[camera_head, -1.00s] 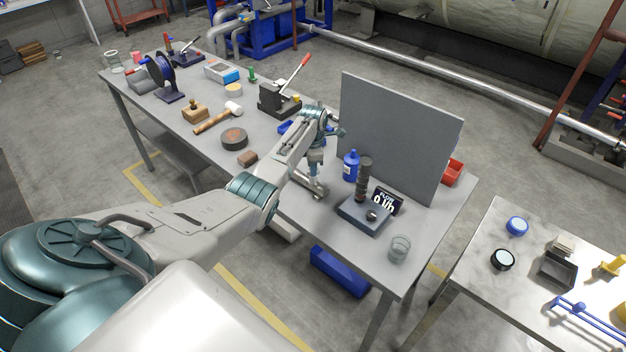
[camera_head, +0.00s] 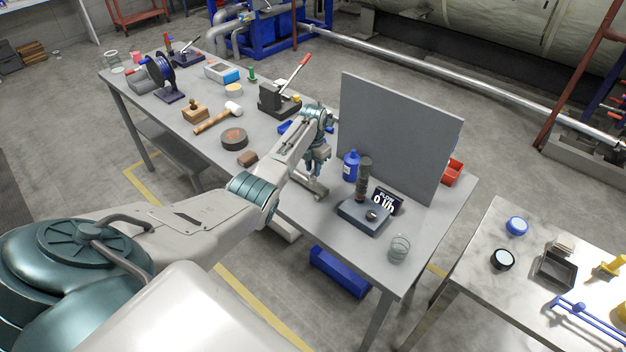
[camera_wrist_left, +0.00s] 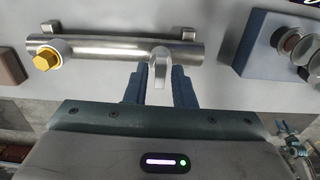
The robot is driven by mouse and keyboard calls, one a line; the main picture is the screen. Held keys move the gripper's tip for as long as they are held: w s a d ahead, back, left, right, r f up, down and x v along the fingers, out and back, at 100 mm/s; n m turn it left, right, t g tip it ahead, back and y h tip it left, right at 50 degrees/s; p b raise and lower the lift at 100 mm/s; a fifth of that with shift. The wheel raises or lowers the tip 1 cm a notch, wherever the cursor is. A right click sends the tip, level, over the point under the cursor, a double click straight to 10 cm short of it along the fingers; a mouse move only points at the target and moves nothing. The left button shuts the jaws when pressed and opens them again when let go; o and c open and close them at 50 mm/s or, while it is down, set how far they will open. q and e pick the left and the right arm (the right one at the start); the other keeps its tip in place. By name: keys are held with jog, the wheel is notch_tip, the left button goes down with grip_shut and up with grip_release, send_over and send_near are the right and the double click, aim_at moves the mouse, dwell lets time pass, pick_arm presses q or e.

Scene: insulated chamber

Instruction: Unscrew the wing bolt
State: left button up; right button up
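A metal tube fitting (camera_wrist_left: 110,48) lies across the upper part of the left wrist view, with a yellow hex plug (camera_wrist_left: 46,59) at its left end. The wing bolt (camera_wrist_left: 158,68) sticks out from the tube's right part towards my gripper. My left gripper (camera_wrist_left: 159,85) has its two dark fingers on either side of the bolt; whether they press on it cannot be made out. In the head view the left gripper (camera_head: 316,176) points down over the bench at the fitting (camera_head: 308,187), which is partly hidden by my arm. My right gripper is not in view.
Right of the gripper stand a blue bottle (camera_head: 351,166), a flow meter (camera_head: 365,215) with a display (camera_head: 387,201), and a glass jar (camera_head: 399,248). A grey upright panel (camera_head: 400,135) rises behind. A mallet (camera_head: 215,119) and a dark round puck (camera_head: 234,138) lie to the left.

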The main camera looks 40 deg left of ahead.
pick_arm(q)
jog(key=shift+r, duration=2.5)
